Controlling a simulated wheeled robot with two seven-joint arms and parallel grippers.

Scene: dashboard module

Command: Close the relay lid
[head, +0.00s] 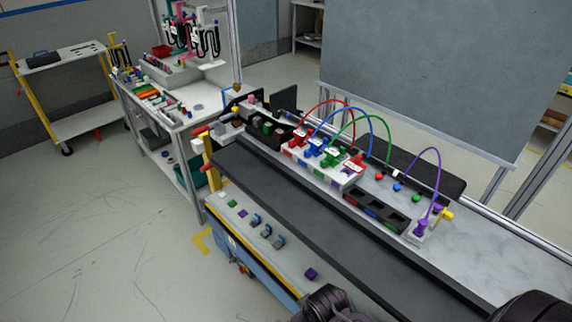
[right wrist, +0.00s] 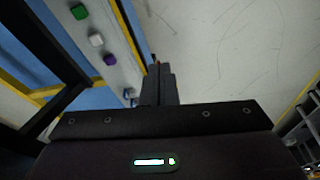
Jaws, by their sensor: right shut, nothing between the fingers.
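A dark open box (head: 268,130) with small dark and green blocks in it sits at the far left end of the long workbench in the head view. Dark panels stand up beside and behind it; one may be the relay lid, but I cannot tell its hinge or angle at this size. My right gripper (right wrist: 158,84) shows in the right wrist view with its fingers together and empty, over the floor and beside a pale ledge. My left gripper is not in view. Dark parts of my arms show at the bottom of the head view.
A white connector block (head: 320,167) with red, blue and green plugs and arching cables stands mid-bench. A black three-pocket tray (head: 377,210) lies to its right. Several small blocks lie on the front ledge (head: 290,262). A white side table (head: 190,108) stands at left.

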